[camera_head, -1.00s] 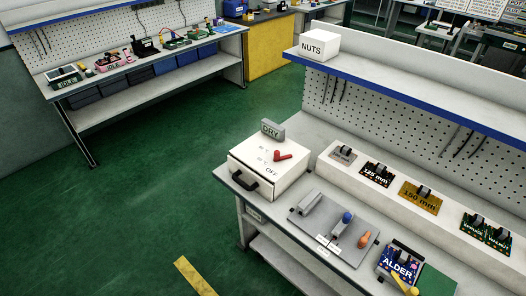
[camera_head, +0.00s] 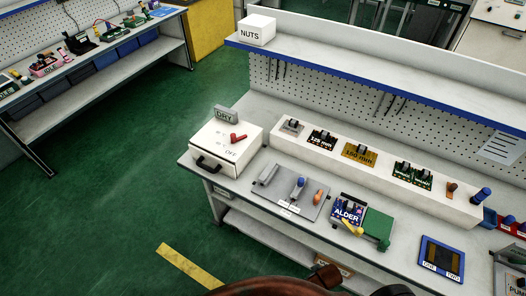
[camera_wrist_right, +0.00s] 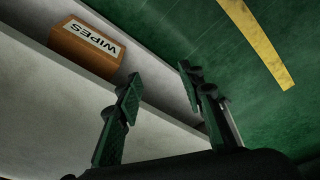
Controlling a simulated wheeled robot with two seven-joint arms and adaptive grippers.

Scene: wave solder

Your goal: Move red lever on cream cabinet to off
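The cream cabinet (camera_head: 208,147) stands at the left end of the near workbench, with a black handle (camera_head: 208,163) on its front. The red lever (camera_head: 238,138) lies on its top and points to the right. The OFF label (camera_head: 231,153) is printed below the lever, nearer the cabinet's front edge; other marks there are too small to read. A grey DRY sign (camera_head: 226,115) stands at the back of the cabinet. My right gripper (camera_wrist_right: 160,92) is open and empty in the right wrist view, near a lower shelf and away from the cabinet. My left gripper is not in view.
A grey fixture plate (camera_head: 285,208) and an ALDER board (camera_head: 347,212) lie right of the cabinet. A white ledge (camera_head: 385,183) with several boards runs behind. A WIPES box (camera_wrist_right: 85,45) sits on the lower shelf (camera_wrist_right: 145,105). Green floor (camera_head: 110,190) is free at left.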

